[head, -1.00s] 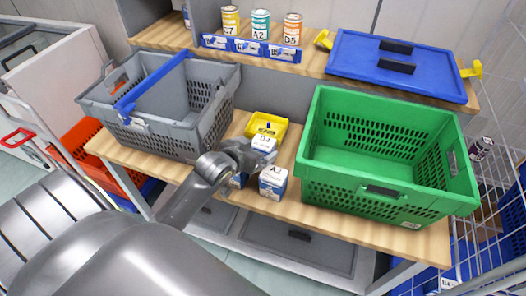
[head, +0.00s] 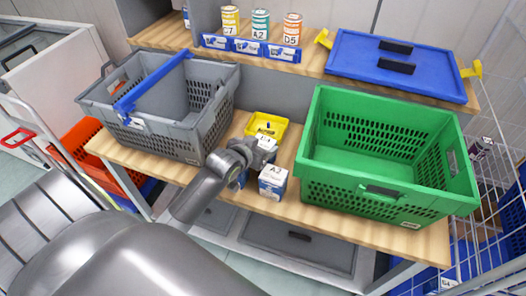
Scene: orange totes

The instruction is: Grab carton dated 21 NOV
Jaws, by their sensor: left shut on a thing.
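Small white-and-blue cartons stand on the wooden bench between the grey and green crates. The front carton (head: 272,182) reads A and what looks like J or 2; its date is too small to read. Another carton (head: 267,143) sits behind it, partly covered by my gripper. My left gripper (head: 250,158) reaches in from the lower left and is shut at the cartons. A blue-and-white carton edge (head: 238,182) shows just under its jaws, mostly hidden by the wrist. My right gripper is not in view.
A grey crate (head: 185,140) with a blue bar stands left, a green crate (head: 375,205) right. A yellow bin (head: 266,124) sits behind the cartons. The shelf above holds several cans, blue label holders and a blue lid (head: 390,66). A wire rack is at right.

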